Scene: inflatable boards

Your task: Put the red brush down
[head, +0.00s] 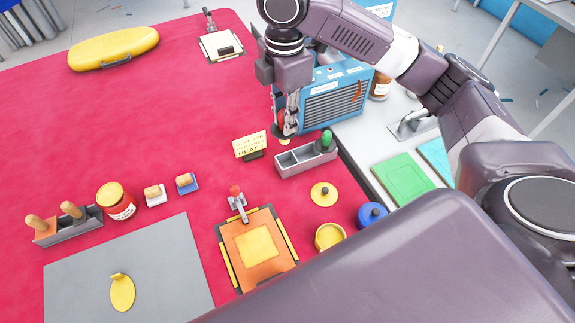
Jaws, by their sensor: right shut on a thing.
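My right gripper (287,118) points down over the red table, left of the blue heater box and just above the grey brush holder. Its fingers are close together on a small thing that they mostly hide. A dark and pale end of this thing shows below the fingertips; I cannot make out its red colour, but it is likely the red brush. The grey holder (291,161) has several compartments; a green-handled brush (327,137) stands in its right end and the left ones look empty. My left gripper is not in view.
A yellow sign (249,145) stands left of the holder. The blue heater box (336,97) is close behind the gripper. A yellow lid (323,194), an orange clamp board (230,266) and a blue pot (372,214) lie nearer.

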